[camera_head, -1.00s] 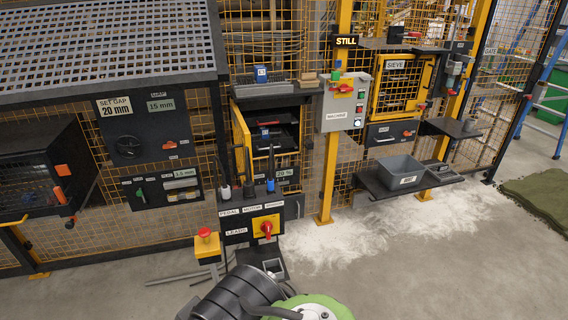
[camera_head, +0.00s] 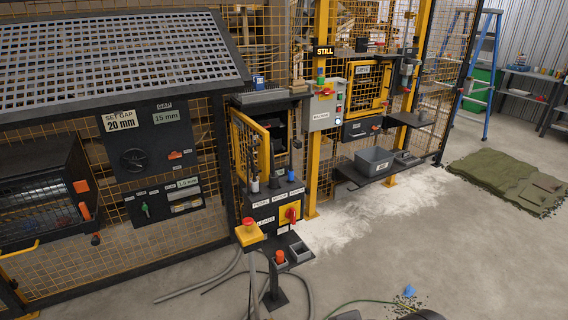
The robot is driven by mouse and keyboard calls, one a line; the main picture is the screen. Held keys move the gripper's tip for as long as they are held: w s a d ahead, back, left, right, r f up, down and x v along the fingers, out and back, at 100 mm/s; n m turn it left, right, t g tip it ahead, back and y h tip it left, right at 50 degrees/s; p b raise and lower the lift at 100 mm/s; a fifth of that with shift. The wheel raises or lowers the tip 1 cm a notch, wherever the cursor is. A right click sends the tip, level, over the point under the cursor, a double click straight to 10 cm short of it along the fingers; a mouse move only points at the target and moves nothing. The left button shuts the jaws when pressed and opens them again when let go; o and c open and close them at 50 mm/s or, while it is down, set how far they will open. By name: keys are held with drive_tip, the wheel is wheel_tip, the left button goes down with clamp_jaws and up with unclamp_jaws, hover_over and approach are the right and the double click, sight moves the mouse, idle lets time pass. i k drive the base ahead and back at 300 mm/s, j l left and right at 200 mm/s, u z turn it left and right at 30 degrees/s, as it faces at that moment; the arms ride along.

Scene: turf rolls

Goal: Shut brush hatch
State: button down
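A yellow-framed mesh door (camera_head: 266,155), which I take for the brush hatch, stands swung open at the left side of a dark cabinet opening (camera_head: 281,128). Part of the opening is hidden behind the door. Upright handles stand on the control box (camera_head: 262,205) below it and overlap the door's lower part. My gripper is not in view; only a dark piece, perhaps of my own body, shows at the bottom edge.
A red-topped yellow post (camera_head: 249,232) and a stand with small bins (camera_head: 299,251) are in front of the hatch. Grey hoses (camera_head: 205,287) and a green cable (camera_head: 362,302) lie on the floor. Open floor (camera_head: 400,240) is to the right, before the turf (camera_head: 505,180).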

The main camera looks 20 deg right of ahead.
sight(263, 147)
drive_tip(key=j+z, duration=0.1)
drive_tip(key=i+j, duration=0.15)
drive_tip(key=j, duration=0.25)
drive_tip(key=i+j, duration=0.1)
drive_tip(key=j, duration=0.35)
drive_tip(key=i+j, duration=0.15)
drive_tip(key=j, duration=0.25)
drive_tip(key=i+j, duration=0.15)
drive_tip(key=j, duration=0.3)
drive_tip(key=i+j+u, duration=0.15)
drive_tip(key=i+j, duration=0.75)
drive_tip(key=i, duration=0.15)
drive_tip(key=i+l, duration=0.35)
drive_tip(key=i, duration=0.6)
